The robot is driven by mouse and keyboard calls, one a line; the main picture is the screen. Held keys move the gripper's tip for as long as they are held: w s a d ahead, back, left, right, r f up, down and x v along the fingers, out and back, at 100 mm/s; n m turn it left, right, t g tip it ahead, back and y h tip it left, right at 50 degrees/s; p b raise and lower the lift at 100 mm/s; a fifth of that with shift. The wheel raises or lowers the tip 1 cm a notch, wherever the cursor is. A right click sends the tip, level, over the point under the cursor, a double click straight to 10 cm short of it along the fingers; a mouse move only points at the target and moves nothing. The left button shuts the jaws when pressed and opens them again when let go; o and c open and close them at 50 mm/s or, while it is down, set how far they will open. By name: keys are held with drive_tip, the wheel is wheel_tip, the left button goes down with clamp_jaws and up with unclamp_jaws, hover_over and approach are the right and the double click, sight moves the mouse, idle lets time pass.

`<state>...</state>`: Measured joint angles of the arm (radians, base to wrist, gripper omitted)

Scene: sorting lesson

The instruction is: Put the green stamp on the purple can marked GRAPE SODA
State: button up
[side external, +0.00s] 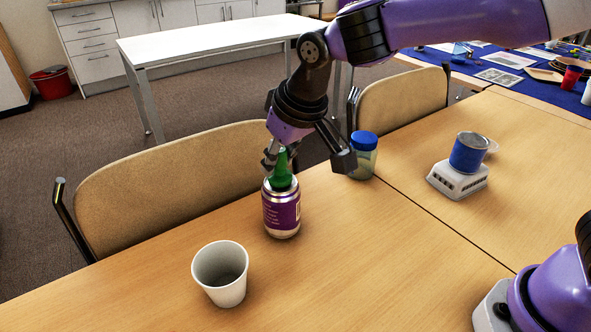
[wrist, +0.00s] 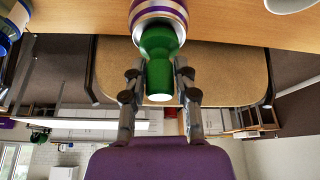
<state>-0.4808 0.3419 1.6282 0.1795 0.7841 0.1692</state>
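The purple can (side external: 281,211) with silver ends stands upright on the table. Its label text is too small to read in full. The green stamp (side external: 280,172) stands upright on top of the can. In the wrist view the green stamp (wrist: 159,62) rises from the purple-banded can (wrist: 158,12). My gripper (side external: 281,158) is at the stamp's upper part, one finger on each side. In the wrist view my gripper (wrist: 159,66) shows a narrow gap between each finger and the stamp, so it looks open around it.
A white cup (side external: 221,272) stands front left of the can. A blue-lidded jar (side external: 363,155) stands behind it to the right. A blue mug (side external: 468,153) sits on a white scale (side external: 457,181) further right. Chairs (side external: 178,175) line the far edge. The middle of the table (side external: 370,255) is clear.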

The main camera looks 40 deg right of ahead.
drive_tip(key=shift+o, duration=0.4)
drive_tip(key=shift+r, duration=0.15)
drive_tip(key=a+v, duration=0.1)
drive_tip(key=v, duration=1.1)
drive_tip(key=s+d+f+m, duration=0.1)
drive_tip(key=s+d+f, duration=0.2)
drive_tip(key=s+d, duration=0.3)
drive_tip(key=s+d+f+t, duration=0.1)
drive_tip(key=s+d+f, duration=0.3)
drive_tip(key=s+d, duration=0.3)
drive_tip(key=d, duration=0.3)
drive_tip(key=shift+d+f+m+h, duration=0.2)
drive_tip(key=shift+f+m+h, duration=0.1)
drive_tip(key=shift+m, duration=0.1)
